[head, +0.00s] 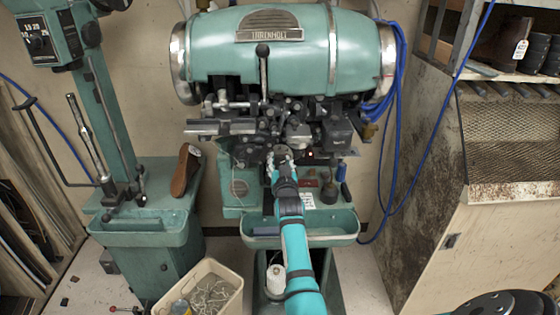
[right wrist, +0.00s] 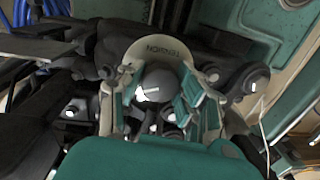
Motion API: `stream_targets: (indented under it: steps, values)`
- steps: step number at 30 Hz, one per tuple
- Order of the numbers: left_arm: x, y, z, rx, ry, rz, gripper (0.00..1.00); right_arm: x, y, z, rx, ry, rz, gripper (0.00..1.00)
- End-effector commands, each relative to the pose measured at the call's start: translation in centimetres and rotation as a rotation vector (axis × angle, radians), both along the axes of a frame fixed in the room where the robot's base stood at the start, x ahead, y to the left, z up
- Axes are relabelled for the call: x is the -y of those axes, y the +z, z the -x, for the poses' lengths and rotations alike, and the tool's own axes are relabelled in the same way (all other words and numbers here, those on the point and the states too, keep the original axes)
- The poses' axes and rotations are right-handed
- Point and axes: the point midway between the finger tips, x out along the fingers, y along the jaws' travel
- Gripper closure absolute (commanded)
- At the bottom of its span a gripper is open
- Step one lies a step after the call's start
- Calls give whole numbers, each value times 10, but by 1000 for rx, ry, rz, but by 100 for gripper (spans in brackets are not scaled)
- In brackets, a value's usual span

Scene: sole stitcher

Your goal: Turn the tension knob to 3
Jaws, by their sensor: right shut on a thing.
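The tension knob (right wrist: 158,84) is a dark round knob with a short white mark. It sits in front of a pale dial plate (right wrist: 150,52) lettered TENSION, in the right wrist view. The plate's numbers cannot be read, so I cannot tell the setting. My right gripper (right wrist: 160,96) has its teal fingers on both sides of the knob and is shut on it. In the head view the right gripper (head: 281,157) reaches up to the front of the green sole stitcher (head: 225,62), below its dark mechanism, and the knob is hidden there. My left gripper is not in view.
Dark levers and housings (right wrist: 85,50) crowd around the knob. A bin (head: 215,285) is on the floor.

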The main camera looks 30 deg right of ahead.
Motion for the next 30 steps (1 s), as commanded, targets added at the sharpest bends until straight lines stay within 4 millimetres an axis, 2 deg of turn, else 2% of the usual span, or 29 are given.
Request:
stream_targets:
  steps: [9,30]
  values:
    - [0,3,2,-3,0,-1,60,0,0,0,-159,1,259,98]
    - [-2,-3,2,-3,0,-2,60,1,0,1,-493,0,803,98]
